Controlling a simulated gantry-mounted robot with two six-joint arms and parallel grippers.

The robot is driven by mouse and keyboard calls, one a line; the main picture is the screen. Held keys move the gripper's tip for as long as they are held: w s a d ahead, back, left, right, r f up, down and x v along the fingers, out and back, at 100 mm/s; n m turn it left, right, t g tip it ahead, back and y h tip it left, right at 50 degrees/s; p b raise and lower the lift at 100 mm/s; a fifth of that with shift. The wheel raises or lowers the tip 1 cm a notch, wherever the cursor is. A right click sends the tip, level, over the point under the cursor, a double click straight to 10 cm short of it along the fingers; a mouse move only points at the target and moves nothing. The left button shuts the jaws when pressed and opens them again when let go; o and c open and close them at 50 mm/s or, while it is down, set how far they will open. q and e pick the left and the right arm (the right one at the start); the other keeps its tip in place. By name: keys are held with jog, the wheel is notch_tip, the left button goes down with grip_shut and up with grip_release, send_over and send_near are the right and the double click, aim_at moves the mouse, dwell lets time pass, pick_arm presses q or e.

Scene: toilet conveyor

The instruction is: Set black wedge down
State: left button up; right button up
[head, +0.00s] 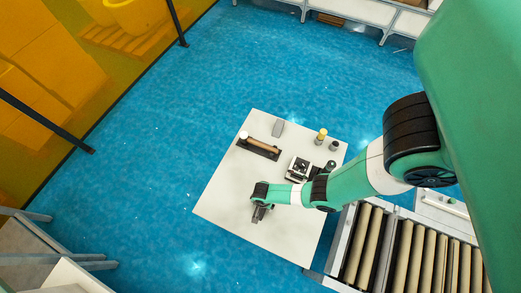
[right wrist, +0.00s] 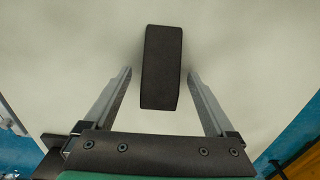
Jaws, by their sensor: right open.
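The black wedge (right wrist: 160,68) is a dark block in the right wrist view, on or just above the pale table top. It lies between and a little beyond the fingertips of my right gripper (right wrist: 160,80), with a gap on each side. The right gripper is open and points down at the table. In the head view the right gripper (head: 259,214) is over the front left part of the white table (head: 225,205). The wedge cannot be made out in the head view. My left gripper is not in view.
A dark tray with a tan roller (head: 262,146), a grey block (head: 278,128), a yellow-topped cylinder (head: 321,136), a dark cylinder (head: 333,146) and a black-and-white device (head: 299,168) stand on the table. A roller conveyor (head: 400,250) adjoins at right. The table's left side is clear.

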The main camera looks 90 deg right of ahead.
jog(key=shift+r, duration=0.1)
jog(key=shift+c, duration=0.6)
grip_shut()
jog(key=shift+r+p, duration=0.5)
jog(key=shift+p, duration=0.05)
jog(key=r+p, duration=0.4)
jog(key=shift+s+a+r, duration=0.2)
jog(key=shift+a, duration=0.2)
jog(key=s+a+r+p, duration=0.2)
jog(key=a+r+p, duration=0.2)
jog(key=a, duration=0.2)
jog(key=s+a+r+p, duration=0.3)
jog(key=a+p, duration=0.1)
jog(key=a, duration=0.2)
jog(key=shift+s+r, duration=0.25)
jog(key=shift+r, duration=0.1)
notch_tip(320, 180, up, 12)
jog(key=p, duration=1.1)
jog(key=shift+f+p, duration=0.25)
jog(key=shift+p, duration=0.15)
